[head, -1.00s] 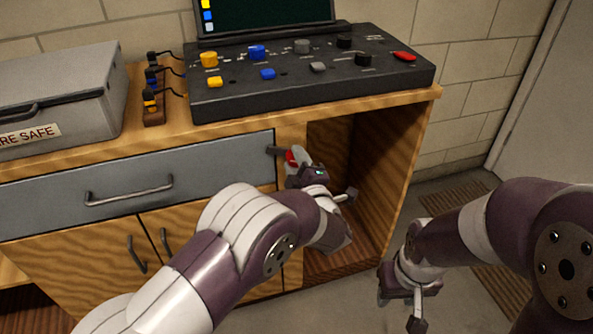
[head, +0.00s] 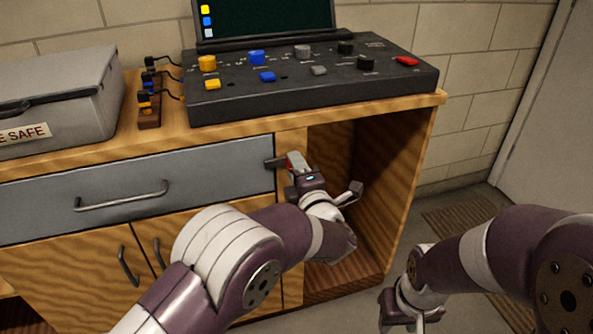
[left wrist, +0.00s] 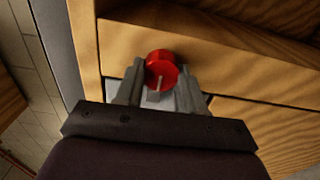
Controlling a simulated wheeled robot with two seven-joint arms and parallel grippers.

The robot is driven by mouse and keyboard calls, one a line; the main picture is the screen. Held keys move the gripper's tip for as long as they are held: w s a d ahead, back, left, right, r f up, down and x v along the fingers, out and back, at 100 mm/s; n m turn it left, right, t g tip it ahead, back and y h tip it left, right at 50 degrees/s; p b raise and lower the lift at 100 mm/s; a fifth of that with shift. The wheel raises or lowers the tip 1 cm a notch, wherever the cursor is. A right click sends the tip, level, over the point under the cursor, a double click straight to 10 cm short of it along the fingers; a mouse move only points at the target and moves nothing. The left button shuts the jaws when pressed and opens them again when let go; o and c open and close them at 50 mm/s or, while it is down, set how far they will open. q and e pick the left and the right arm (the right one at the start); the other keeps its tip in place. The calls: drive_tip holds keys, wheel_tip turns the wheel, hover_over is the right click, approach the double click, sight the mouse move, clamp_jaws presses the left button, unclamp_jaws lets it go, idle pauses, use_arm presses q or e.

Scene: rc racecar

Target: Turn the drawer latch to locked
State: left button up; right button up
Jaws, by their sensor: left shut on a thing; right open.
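The red latch knob (left wrist: 160,66) sits on the wooden cabinet front, with a pale pointer line toward the lower edge of the left wrist view. In the head view only a small red part (head: 297,161) shows beside the right end of the grey drawer (head: 60,205). My left gripper (left wrist: 160,74) is shut on the knob, one finger on each side; in the head view it hides much of it. My right gripper (head: 405,322) is open, low at right, partly cut off.
A black control console (head: 310,90) and a grey safe box (head: 60,95) stand on the wooden bench top. An open cubby (head: 375,170) lies right of the knob. Cupboard doors with handles (head: 128,265) are below the drawer.

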use_arm(q)
drive_tip(key=o, duration=1)
drive_tip(key=shift+o, duration=0.2)
drive_tip(key=p+v, duration=0.2)
drive_tip(key=v, duration=1)
drive_tip(key=shift+s+p, duration=0.3)
drive_tip(key=shift+s, duration=0.1)
drive_tip(key=shift+w+d, duration=0.1)
